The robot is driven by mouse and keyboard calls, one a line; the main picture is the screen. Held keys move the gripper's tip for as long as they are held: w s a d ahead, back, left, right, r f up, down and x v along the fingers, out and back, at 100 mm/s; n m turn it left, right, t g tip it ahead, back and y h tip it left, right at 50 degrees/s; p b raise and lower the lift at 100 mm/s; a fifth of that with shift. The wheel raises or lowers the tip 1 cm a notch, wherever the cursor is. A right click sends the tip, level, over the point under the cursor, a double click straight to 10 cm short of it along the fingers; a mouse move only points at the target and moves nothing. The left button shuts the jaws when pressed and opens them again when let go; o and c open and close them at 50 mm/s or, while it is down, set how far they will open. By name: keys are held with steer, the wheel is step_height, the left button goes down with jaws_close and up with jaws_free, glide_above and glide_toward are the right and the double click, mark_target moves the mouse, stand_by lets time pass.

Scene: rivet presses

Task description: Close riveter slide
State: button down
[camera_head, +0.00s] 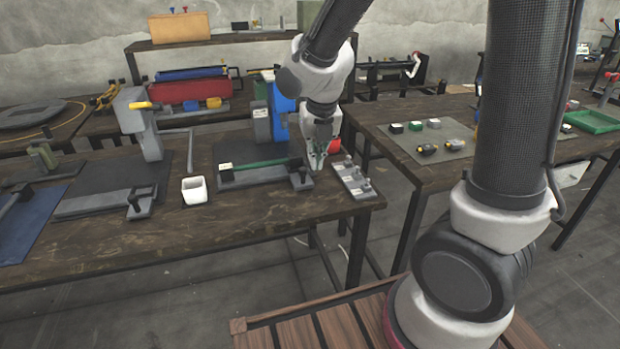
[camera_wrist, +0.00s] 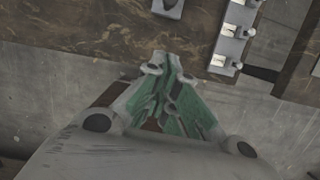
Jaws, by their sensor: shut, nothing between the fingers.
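The blue riveter (camera_head: 283,104) stands toward the back right of the workbench. Its grey slide (camera_head: 262,174), with a green strip along it, lies in front of the press, and a small block with a black knob (camera_head: 300,179) sits at its right front corner. My gripper (camera_head: 319,163) is just right of the slide, pointing down, and looks apart from it. In the wrist view my gripper (camera_wrist: 166,62) shows its green fingers closed and empty, near the bench's front edge. A grey piece with a dark round knob (camera_wrist: 169,5) shows at the top there, perhaps the slide's corner.
A grey holder with several pegs (camera_head: 354,181) stands close to the right of my gripper; it also shows in the wrist view (camera_wrist: 233,34). A second press (camera_head: 138,122) is farther left. The bench's front strip is clear.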

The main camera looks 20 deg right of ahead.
steer(key=shift+n, duration=0.4)
steer(key=x, duration=1)
steer(key=shift+f, duration=0.1)
steer(key=shift+w, duration=2.05)
